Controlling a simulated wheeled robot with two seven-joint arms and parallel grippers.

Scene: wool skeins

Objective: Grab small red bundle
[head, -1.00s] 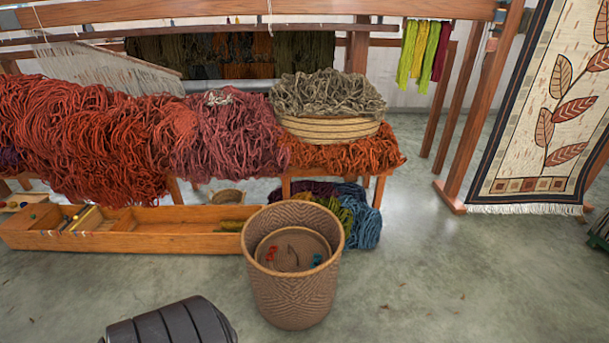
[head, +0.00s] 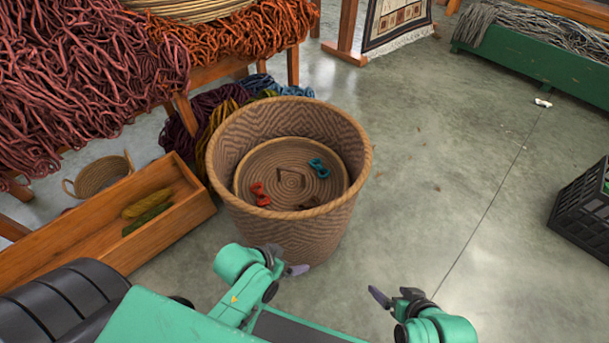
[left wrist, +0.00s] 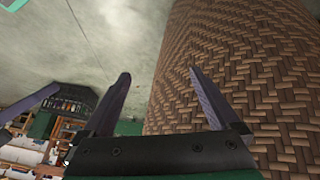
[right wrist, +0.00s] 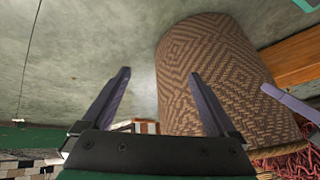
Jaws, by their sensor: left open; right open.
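The small red bundle (head: 260,193) lies inside the tall woven basket (head: 225,150), at the left of its round coiled inner surface. A small teal bundle (head: 320,168) lies at the right of the same surface, and a dark brown one (head: 309,203) is partly hidden by the near rim. My left gripper (head: 297,270) is outside the basket, near its lower front. It is open and empty in the left wrist view (left wrist: 160,85), beside the basket wall. My right gripper (head: 378,296) is open and empty to the basket's right, with the basket ahead in the right wrist view (right wrist: 160,90).
A wooden trough (head: 60,240) with yellow and green skeins stands left of the basket. A bench heaped with red wool (head: 80,80) is behind it. A black crate (head: 585,212) stands at the far right.

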